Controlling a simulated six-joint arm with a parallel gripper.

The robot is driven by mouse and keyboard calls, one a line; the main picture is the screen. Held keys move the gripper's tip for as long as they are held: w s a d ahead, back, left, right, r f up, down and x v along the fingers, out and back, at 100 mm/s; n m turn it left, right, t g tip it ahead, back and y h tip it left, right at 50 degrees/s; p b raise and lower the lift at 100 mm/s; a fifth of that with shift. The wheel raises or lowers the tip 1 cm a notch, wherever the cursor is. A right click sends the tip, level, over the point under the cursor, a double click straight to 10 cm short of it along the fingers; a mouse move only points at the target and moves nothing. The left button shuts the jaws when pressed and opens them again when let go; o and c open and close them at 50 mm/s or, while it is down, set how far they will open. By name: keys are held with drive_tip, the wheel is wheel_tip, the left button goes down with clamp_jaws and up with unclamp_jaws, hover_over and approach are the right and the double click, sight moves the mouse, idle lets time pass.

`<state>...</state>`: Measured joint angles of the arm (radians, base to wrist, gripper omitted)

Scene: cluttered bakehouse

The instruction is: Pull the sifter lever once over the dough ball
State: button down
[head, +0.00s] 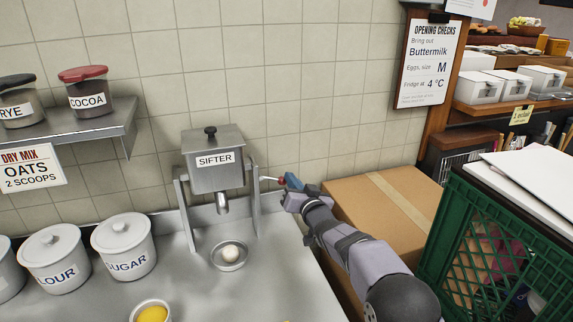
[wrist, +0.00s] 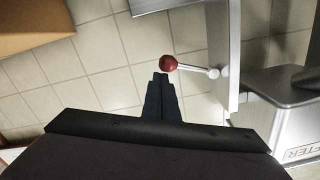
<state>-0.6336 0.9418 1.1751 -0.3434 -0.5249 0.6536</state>
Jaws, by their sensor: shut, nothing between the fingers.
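The sifter (head: 214,170) is a grey metal hopper labelled SIFTER, held on a stand with a spout underneath. Its lever (head: 268,179) sticks out on the right side and ends in a red knob, which shows clearly in the wrist view (wrist: 168,63). The pale dough ball (head: 230,252) sits in a small metal bowl (head: 229,265) below the spout. My gripper (head: 283,181) is at the right of the sifter, by the knob. In the wrist view its fingers (wrist: 161,78) are shut and empty, with their tips just below the knob; whether they touch it is unclear.
A large cardboard box (head: 385,206) stands right of the sifter, under my arm. A green crate (head: 500,250) is at the far right. White canisters (head: 124,247) and a bowl with yellow contents (head: 151,312) stand left. A shelf (head: 75,137) with jars hangs above.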

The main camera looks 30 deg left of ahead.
drive_tip(key=shift+f, duration=0.2)
drive_tip(key=s+d+r+b, duration=0.1)
drive_tip(key=s+d+r, duration=0.3)
drive_tip(key=d, duration=0.5)
drive_tip(key=shift+s+d, duration=0.2)
drive_tip(key=shift+s, duration=0.7)
